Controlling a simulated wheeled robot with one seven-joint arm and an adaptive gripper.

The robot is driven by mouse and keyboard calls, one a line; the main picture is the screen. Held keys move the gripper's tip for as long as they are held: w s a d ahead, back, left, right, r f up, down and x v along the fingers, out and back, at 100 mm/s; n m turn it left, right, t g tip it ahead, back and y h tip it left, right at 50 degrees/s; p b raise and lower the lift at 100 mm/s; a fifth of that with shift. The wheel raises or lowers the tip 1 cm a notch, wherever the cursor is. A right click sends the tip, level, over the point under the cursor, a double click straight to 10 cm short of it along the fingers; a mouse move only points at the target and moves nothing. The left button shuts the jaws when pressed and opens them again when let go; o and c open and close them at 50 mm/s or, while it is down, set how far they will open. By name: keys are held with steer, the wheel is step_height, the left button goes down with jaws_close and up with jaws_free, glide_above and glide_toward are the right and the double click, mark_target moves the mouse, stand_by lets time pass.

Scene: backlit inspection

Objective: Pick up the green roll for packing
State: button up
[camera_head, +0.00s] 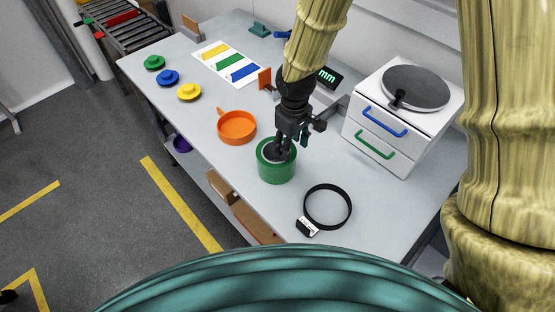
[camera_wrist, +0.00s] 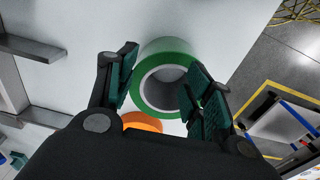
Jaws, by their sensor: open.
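The green roll (camera_head: 277,169) stands on the light grey table near its front edge, its hollow core facing up. My gripper (camera_head: 286,150) is over the roll in the head view, its fingers pointing down and covering part of the far rim. In the wrist view the green roll (camera_wrist: 166,72) lies between the two spread fingers of my gripper (camera_wrist: 160,88). The right finger overlaps the roll's edge, and the left finger is close to its other side. I cannot tell whether either finger touches it.
An orange pan (camera_head: 237,128) stands left of the roll. A black ring-shaped strap (camera_head: 328,207) lies to the right. A white drawer unit (camera_head: 385,134) stands farther right. Green, blue and yellow discs (camera_head: 189,93) sit at the left, near a striped card (camera_head: 228,63).

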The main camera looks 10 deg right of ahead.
steer(key=shift+w, duration=0.2)
steer(key=shift+g, duration=0.3)
steer(key=w+f+p, duration=0.1)
steer(key=w+f, duration=0.1)
steer(key=f, duration=0.1)
steer(key=w+f+p, duration=0.1)
steer(key=w+f, duration=0.2)
steer(key=shift+w+f, duration=0.1)
steer(key=shift+f, duration=0.15)
steer(key=shift+s+f, duration=0.2)
steer(key=shift+s, duration=0.3)
steer(key=shift+s+a+r, duration=0.15)
steer(key=shift+s+r, duration=0.2)
steer(key=shift+s, duration=0.3)
steer(key=shift+w+f, duration=0.5)
steer(key=shift+w, duration=0.2)
steer(key=c, duration=0.8)
steer(key=shift+s+r, duration=0.15)
jaws_close()
steer(key=shift+s+r, duration=0.15)
steer(key=shift+w, duration=0.2)
